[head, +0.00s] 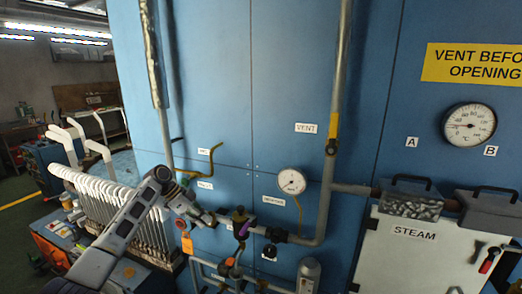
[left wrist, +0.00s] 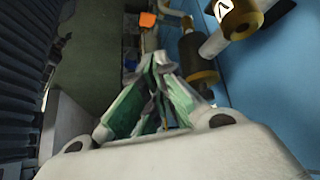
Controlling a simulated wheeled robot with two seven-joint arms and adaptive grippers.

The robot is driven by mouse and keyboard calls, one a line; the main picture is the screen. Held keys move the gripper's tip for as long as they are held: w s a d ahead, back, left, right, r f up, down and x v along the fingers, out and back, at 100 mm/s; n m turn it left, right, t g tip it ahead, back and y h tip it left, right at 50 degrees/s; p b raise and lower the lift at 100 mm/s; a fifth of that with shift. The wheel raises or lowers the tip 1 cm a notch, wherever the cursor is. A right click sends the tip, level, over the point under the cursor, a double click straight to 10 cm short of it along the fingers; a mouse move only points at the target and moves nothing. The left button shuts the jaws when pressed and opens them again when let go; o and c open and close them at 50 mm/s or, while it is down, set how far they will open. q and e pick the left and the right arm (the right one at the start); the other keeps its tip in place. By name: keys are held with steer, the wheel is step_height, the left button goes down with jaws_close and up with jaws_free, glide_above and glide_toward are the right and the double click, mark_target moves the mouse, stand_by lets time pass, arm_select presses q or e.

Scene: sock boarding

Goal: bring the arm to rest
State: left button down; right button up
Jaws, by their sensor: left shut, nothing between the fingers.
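My left arm comes in from the lower left of the head view, in front of a rack of white forms (head: 108,195). Its wrist bends down to the right, and my left gripper (head: 207,218) is close to the pipework on the blue panel (head: 215,75). In the left wrist view my left gripper (left wrist: 158,62) shows its green-sided fingers meeting at the tips. It is shut and empty. Whether the fingertips touch any pipe or valve is hard to tell. My right gripper is not in view.
A pressure gauge (head: 291,181), a valve with a purple handle (head: 241,228) and an orange tag (head: 187,243) are near the gripper. A white steam door (head: 412,252) and a dial thermometer (head: 469,124) are at the right. Open floor shows at the far left.

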arm_select(q)
step_height(320, 180, down, 16)
steer(key=s+a+n+y, duration=0.1)
steer(key=n, duration=0.3)
steer(key=s+a+f+n+y, duration=0.1)
steer(key=s+f+n, duration=0.1)
steer(key=s+f, duration=0.65)
steer(key=s+a+f+n+t+y, duration=0.1)
steer(key=s+a+f+n+y, duration=0.15)
steer(key=f, duration=1.15)
steer(key=s+a+f+n, duration=0.1)
steer(key=s+f+n, duration=0.1)
steer(key=s+f, duration=0.65)
steer(key=s+a+f+n+y, duration=0.1)
steer(key=s+f+y, duration=0.1)
steer(key=s+f, duration=1.25)
steer(key=s, duration=0.7)
steer(key=s+d+f+n, duration=0.1)
steer(key=s+f, duration=0.3)
steer(key=s, duration=0.8)
steer(key=s+f+n, duration=0.1)
steer(key=s+f, duration=0.3)
steer(key=s, duration=0.7)
steer(key=shift+s+d+f+g+y, duration=0.15)
steer(key=shift+d+f+g+y, duration=0.05)
steer(key=shift+d+g+y, duration=0.2)
